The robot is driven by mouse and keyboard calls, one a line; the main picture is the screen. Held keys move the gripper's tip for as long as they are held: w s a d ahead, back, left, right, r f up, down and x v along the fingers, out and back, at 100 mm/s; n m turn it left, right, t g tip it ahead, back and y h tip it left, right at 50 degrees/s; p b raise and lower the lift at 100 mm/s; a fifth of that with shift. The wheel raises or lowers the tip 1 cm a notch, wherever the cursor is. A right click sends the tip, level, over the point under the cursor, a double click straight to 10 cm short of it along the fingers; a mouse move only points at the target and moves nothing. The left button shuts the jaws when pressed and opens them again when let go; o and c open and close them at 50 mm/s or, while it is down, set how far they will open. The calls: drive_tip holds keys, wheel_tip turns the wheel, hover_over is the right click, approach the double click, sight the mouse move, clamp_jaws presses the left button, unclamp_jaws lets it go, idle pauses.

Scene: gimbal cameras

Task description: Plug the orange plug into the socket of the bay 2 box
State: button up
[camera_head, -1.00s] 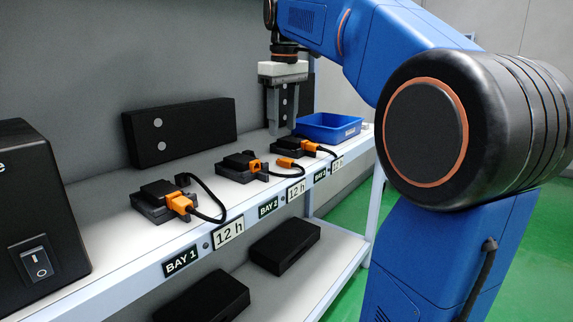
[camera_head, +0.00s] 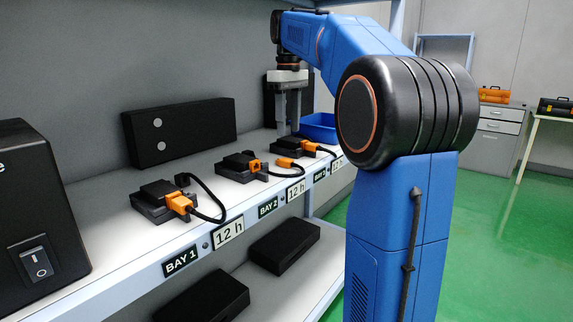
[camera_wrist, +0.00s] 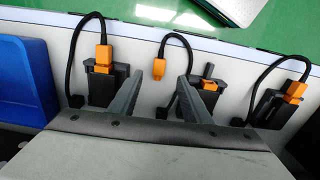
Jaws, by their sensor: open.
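The loose orange plug (camera_head: 285,163) lies on the shelf on a black cable, just right of the bay 2 box (camera_head: 236,165). In the wrist view the orange plug (camera_wrist: 161,72) appears between my fingertips, apart from both. The bay 2 box (camera_wrist: 207,103) has an orange socket (camera_wrist: 209,86), partly behind my right finger in that view. The socket (camera_head: 255,164) faces the shelf's front side in the head view. My gripper (camera_head: 288,132) is open and empty, pointing down near the bay 3 box; its height above the shelf is unclear.
The bay 1 box (camera_head: 153,204) and bay 3 box (camera_head: 288,149) each hold an orange plug with a looped cable. A blue bin (camera_head: 318,125) stands beyond bay 3. A black panel (camera_head: 180,132) stands behind the boxes, and a black switch unit (camera_head: 35,215) stands left.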

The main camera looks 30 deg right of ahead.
hover_over(287, 159)
drive_tip(key=f, duration=0.2)
drive_tip(key=s+f, duration=0.1)
drive_tip(key=f, duration=0.1)
drive_tip(key=shift+a+f, duration=0.1)
drive_tip(key=shift+f, duration=0.05)
drive_tip(key=shift+w+f, duration=0.2)
drive_tip(key=shift+f, duration=1.2)
drive_tip(key=shift+w+f, duration=0.2)
drive_tip(key=shift+f, duration=1.15)
drive_tip(key=shift+c, duration=0.4)
clamp_jaws()
